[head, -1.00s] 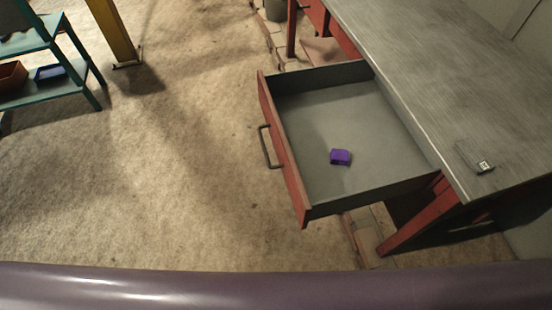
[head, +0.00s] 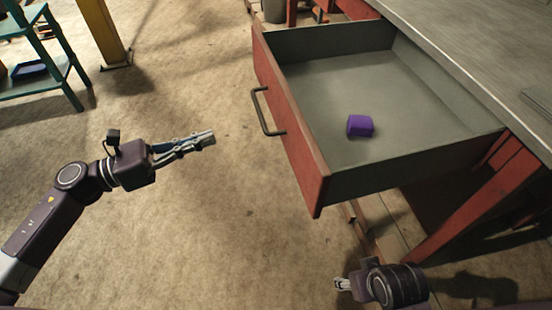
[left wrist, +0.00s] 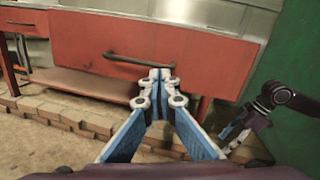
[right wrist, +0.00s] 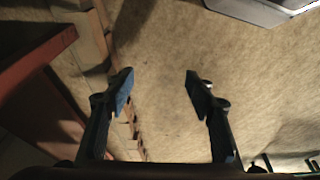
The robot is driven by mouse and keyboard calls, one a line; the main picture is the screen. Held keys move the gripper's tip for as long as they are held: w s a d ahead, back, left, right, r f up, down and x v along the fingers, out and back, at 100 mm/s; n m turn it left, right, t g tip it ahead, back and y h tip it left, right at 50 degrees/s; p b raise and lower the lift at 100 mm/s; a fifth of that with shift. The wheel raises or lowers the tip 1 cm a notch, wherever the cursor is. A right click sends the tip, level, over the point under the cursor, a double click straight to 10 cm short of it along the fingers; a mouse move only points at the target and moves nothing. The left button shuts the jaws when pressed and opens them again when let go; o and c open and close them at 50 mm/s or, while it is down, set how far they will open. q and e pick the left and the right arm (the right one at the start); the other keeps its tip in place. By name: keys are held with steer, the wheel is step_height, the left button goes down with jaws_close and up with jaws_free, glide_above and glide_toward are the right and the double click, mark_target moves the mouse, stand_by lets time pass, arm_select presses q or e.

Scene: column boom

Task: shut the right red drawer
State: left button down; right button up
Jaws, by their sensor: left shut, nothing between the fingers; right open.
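The right red drawer (head: 290,120) hangs pulled out from the bench, with a dark bar handle (head: 264,112) on its red front. A purple block (head: 360,126) lies inside it on the grey bottom. My left gripper (head: 208,139) is shut and empty, apart from the drawer front and left of the handle, its fingers toward it. In the left wrist view the shut fingertips (left wrist: 160,75) appear just below the handle (left wrist: 128,59) on the red front (left wrist: 190,65). My right gripper (head: 341,284) is low, below the drawer's near corner. In the right wrist view its fingers (right wrist: 158,85) are open and empty.
The grey bench top (head: 470,45) and a red bench leg (head: 475,210) stand at the right. A teal shelf (head: 45,75) and a yellow post (head: 103,35) stand at the far left. Bare floor (head: 215,220) lies in front of the drawer.

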arm_select(q)
steer(key=s+d+m+g, duration=0.2)
steer(key=s+m, duration=0.1)
steer(key=m, duration=0.1)
glide_toward(290, 137)
steer(key=shift+g, duration=0.3)
steer(key=x, duration=0.7)
steer(key=shift+w+p, duration=0.2)
steer(key=shift+p, duration=0.2)
arm_select(e)
steer(key=x, duration=0.3)
steer(key=shift+s+f, duration=0.2)
steer(key=shift+f, duration=0.25)
arm_select(q)
steer(key=shift+d, duration=0.1)
